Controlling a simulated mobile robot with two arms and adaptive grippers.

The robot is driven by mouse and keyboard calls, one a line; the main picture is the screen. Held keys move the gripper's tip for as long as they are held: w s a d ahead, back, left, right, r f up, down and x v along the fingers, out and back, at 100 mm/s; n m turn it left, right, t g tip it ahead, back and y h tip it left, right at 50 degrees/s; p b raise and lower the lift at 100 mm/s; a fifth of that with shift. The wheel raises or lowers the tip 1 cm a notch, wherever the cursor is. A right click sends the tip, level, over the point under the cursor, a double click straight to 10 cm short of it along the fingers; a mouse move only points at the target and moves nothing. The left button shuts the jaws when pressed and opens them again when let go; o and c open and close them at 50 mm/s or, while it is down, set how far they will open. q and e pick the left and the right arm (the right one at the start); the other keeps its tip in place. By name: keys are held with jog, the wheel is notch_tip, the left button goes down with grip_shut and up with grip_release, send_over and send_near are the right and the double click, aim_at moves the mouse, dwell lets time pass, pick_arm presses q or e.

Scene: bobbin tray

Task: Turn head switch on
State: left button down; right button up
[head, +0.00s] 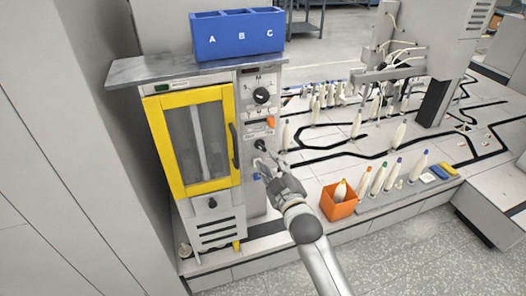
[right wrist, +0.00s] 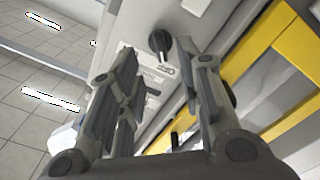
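The grey control panel (head: 257,78) of the machine stands to the right of a yellow-framed door (head: 234,120). It carries a large black knob (head: 261,96), an orange part (head: 270,122) and a lower black rotary switch (head: 260,145). My right gripper (head: 264,166) is in front of the lower panel, just below that switch. In the right wrist view my right gripper (right wrist: 162,88) has its fingers spread with nothing between them. A black rotary switch (right wrist: 160,43) shows beyond the fingertips, beside lettering that seems to read OFF. Which switch is the head switch I cannot tell for certain. My left gripper is out of view.
A blue bin marked A, B, C (head: 238,48) sits on top of the machine. An orange box (head: 338,208) with a bobbin stands right of my right arm, beside a row of bobbins with coloured tips (head: 390,174). The door handle (head: 234,145) projects close left of the gripper.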

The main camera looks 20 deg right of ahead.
aim_at(263, 149)
jog(key=shift+w+a, duration=0.1)
jog(key=shift+w, duration=3.05)
grip_shut()
